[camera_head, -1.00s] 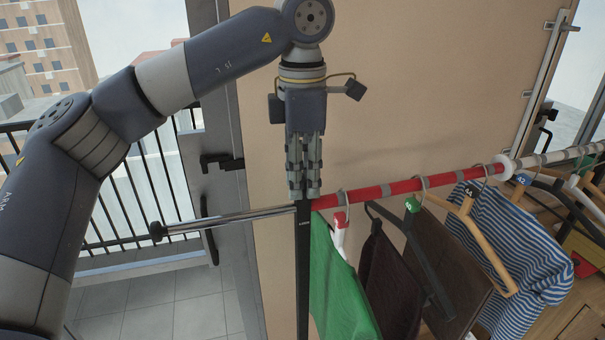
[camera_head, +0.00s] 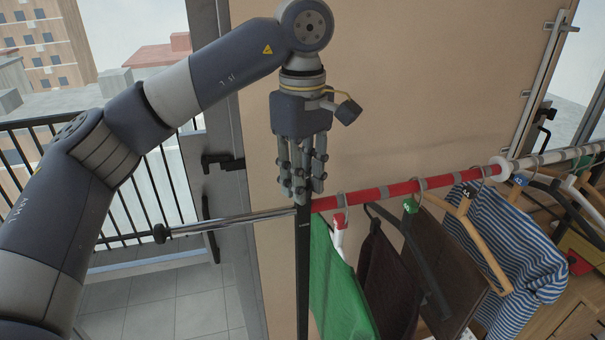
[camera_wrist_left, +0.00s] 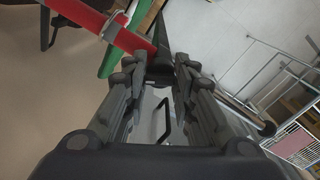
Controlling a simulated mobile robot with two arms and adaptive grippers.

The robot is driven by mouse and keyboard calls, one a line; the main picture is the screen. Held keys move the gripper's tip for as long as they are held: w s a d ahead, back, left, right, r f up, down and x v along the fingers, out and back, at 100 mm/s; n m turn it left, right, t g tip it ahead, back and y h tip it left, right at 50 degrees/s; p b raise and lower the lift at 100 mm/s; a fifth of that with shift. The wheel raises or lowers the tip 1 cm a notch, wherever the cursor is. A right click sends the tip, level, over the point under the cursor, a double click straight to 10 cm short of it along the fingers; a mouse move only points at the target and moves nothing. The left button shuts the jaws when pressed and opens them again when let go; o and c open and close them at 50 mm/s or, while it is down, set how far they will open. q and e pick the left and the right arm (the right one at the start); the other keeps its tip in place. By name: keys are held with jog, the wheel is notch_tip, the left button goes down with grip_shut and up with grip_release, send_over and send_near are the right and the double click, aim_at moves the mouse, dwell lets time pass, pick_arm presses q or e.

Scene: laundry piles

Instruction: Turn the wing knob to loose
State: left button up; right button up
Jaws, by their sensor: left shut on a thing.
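My left gripper (camera_head: 301,196) points down onto the top of the black upright post (camera_head: 303,260) of the clothes rack, where the red rail (camera_head: 380,192) and the chrome side bar (camera_head: 232,219) meet. In the left wrist view, the fingers (camera_wrist_left: 160,75) are shut on a small dark part at the post top, at the end of the red rail (camera_wrist_left: 95,18). I take this part to be the wing knob. The fingers mostly hide it, so its turned position cannot be told. My right gripper is in neither view.
Clothes hang close by on the right: a green garment (camera_head: 338,285), dark garments (camera_head: 392,280) and a blue-striped shirt (camera_head: 515,245). A beige panel (camera_head: 420,90) stands behind the rail. A balcony railing (camera_head: 150,190) is at the left.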

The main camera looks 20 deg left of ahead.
pick_arm(q)
jog(key=m+p, duration=0.1)
jog(key=m, duration=1)
jog(key=shift+m, duration=0.5)
jog(key=o, duration=1.1)
jog(key=shift+c, duration=0.2)
notch_tip(320, 180, up, 12)
dwell(0.4)
